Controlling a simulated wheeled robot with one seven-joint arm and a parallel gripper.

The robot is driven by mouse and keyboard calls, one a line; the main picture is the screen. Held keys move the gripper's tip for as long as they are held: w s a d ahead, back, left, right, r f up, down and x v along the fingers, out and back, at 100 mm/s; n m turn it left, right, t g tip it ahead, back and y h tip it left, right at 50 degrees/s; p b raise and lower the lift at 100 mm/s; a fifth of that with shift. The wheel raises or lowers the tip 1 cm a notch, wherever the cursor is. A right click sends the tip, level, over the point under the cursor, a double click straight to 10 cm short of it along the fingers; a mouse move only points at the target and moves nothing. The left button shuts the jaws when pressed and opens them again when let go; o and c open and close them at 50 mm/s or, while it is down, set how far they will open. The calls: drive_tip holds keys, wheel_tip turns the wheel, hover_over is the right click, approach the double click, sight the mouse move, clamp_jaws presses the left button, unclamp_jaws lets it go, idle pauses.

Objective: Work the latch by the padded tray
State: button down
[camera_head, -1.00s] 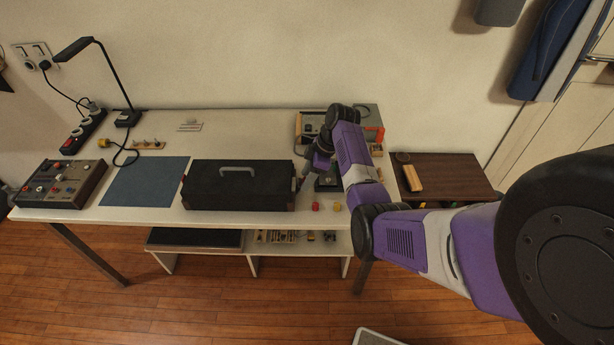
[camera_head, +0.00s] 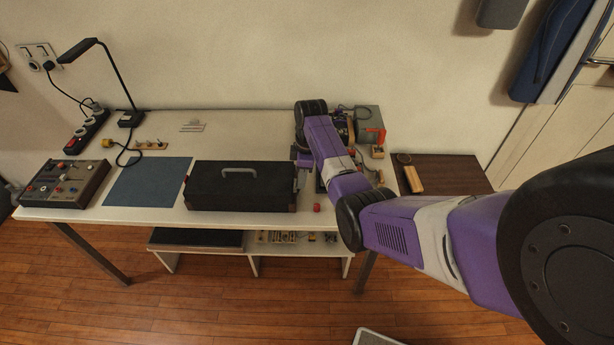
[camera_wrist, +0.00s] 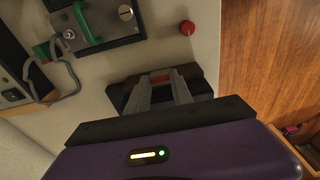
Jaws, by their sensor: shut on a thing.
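My gripper (camera_wrist: 163,85) has its two grey fingers close together, with a dark, partly reddish piece (camera_wrist: 161,76) at the tips. The fingers hide most of it, and I cannot tell if it is part of a latch. In the head view my gripper (camera_head: 303,163) is by the right end of a black case (camera_head: 240,195) with a grey handle. A green handle (camera_wrist: 88,24) on a metal plate in a dark frame stands apart from the fingertips. A flat dark tray (camera_head: 196,239) lies on the lower shelf; its padding is unclear.
A red knob (camera_wrist: 187,28) is near the table's front edge. A blue mat (camera_head: 147,182), a control box (camera_head: 64,184) and a lamp (camera_head: 104,75) stand to the left. A grey-and-orange unit (camera_head: 369,122) is at the back right, and the mat's surface is bare.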

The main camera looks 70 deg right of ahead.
drive_tip(key=shift+w+a+g, duration=0.2)
drive_tip(key=shift+w+g, duration=0.25)
drive_tip(key=shift+g, duration=0.25)
drive_tip(key=c, duration=1.1)
unclamp_jaws()
drive_tip(key=shift+r, duration=0.1)
drive_tip(key=shift+r+b, duration=0.4)
drive_tip(key=shift+r, duration=3.45)
